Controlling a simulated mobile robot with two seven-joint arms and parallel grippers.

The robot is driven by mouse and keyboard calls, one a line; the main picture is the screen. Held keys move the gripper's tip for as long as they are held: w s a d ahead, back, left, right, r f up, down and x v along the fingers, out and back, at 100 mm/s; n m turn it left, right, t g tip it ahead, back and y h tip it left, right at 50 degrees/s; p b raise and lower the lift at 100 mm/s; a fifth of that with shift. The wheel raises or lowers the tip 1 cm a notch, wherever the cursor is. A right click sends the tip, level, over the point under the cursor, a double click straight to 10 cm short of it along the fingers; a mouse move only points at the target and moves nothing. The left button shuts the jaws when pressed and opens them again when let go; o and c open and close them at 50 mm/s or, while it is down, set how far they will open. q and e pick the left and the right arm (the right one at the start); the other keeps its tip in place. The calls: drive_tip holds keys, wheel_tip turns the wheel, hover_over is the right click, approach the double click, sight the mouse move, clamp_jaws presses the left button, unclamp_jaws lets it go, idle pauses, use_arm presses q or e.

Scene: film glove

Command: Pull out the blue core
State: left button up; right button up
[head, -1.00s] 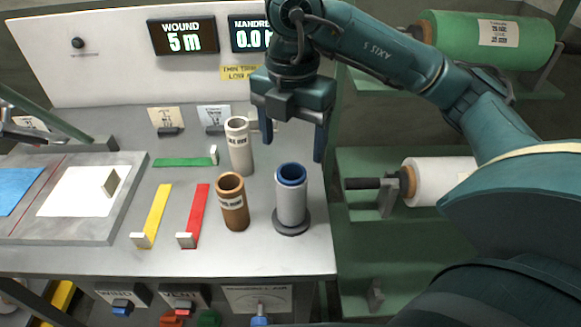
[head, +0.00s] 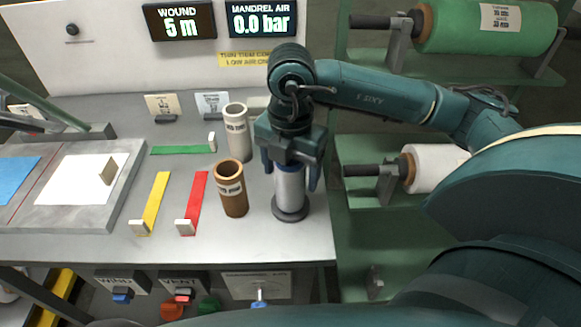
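The blue core (head: 288,167) stands upright inside a grey-white wound roll (head: 290,192). The roll stands on a dark round base (head: 290,211) near the right end of the bench. My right gripper (head: 290,172) points down over the core. Its two fingers are apart, one to the left and one to the right of the core's top. I see no clear grip on it. The gripper body hides the core's top opening. My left gripper is not in view.
Left of the roll stand a brown tube (head: 232,190) and a pale tube (head: 237,132). Yellow (head: 154,200), red (head: 194,202) and green (head: 180,150) strips lie flat. The display (head: 262,20) reads mandrel air 0.0 bar. A shelf with rolls (head: 435,165) is at the right.

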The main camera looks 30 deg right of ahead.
drive_tip(key=c, duration=1)
drive_tip(key=shift+r, duration=0.45)
